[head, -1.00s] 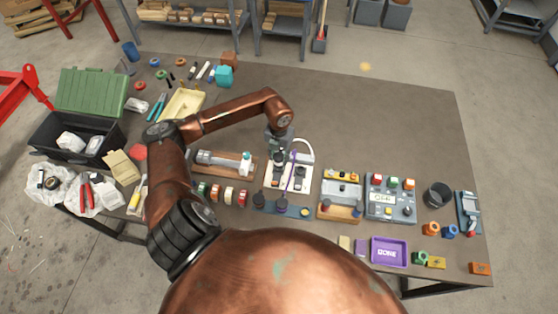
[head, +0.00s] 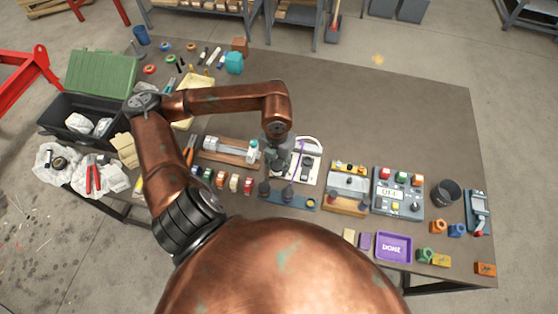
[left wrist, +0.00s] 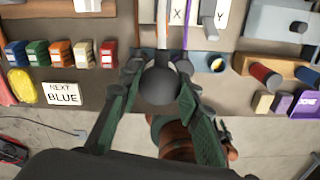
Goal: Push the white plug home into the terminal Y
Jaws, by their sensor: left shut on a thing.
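My left gripper (left wrist: 160,75) is shut on the white plug (left wrist: 160,90), which shows as a dark rounded body between the green fingers. A thin white cable (left wrist: 162,28) runs up from behind it. In the head view my left gripper (head: 277,160) hangs over the left side of the white terminal board (head: 315,178); the plug is hidden there. The left wrist view shows the X label (left wrist: 177,16) and the terminal Y label (left wrist: 207,14), beyond the fingertips and to their right. I cannot see the plug's tip or whether it touches a terminal.
A blue strip (head: 298,202) with dark knobs and a yellow ring lies in front of the board. A purple cable (left wrist: 186,30) runs close beside the fingers. Coloured blocks (head: 221,180) stand left, a grey control box (head: 397,205) right.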

